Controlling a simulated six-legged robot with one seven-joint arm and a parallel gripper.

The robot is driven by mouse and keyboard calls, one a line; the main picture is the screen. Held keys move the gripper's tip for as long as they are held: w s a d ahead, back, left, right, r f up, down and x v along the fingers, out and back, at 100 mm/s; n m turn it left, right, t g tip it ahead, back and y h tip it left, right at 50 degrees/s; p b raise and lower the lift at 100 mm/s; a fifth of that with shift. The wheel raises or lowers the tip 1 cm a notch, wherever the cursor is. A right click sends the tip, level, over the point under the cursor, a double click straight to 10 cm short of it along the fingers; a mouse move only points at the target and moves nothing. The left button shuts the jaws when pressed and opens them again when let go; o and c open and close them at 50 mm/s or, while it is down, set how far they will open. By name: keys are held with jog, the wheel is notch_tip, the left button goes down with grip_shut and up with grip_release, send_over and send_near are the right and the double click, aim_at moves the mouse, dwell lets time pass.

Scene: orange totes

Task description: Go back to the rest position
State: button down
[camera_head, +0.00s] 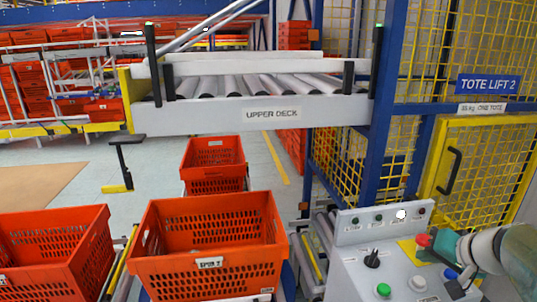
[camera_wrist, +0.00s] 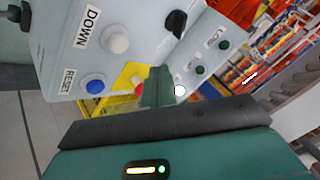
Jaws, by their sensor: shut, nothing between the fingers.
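My gripper (camera_head: 442,248) is at the right of the head view, over the grey control console (camera_head: 345,283). It is teal, and its fingers (camera_wrist: 158,88) are together and empty in the wrist view. The red button (camera_head: 423,240) on its yellow plate is right beside the gripper and partly hidden by it in the wrist view. I cannot tell whether they touch. A white button (camera_wrist: 117,43) labelled DOWN and a blue button (camera_wrist: 93,84) labelled RESET are to the left in the wrist view.
The console also has a black selector knob (camera_head: 372,259) and a green button (camera_head: 383,290). Orange totes (camera_head: 208,262) stand at lower left, below the upper deck rollers (camera_head: 250,86). A yellow mesh gate (camera_head: 482,165) stands behind the console. Open floor lies at left.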

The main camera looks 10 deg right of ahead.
jog(key=s+a+n+g, duration=0.1)
jog(key=s+a+n, duration=0.2)
jog(key=a, duration=1)
jog(key=s+a+n+g+h, duration=0.1)
jog(key=s+a+n, duration=0.3)
jog(key=a, duration=0.8)
jog(key=s+g, duration=0.1)
jog(key=s, duration=0.1)
jog(key=shift+s+a+f, duration=0.15)
jog(key=shift+s+a, duration=0.2)
jog(key=shift+d, duration=0.1)
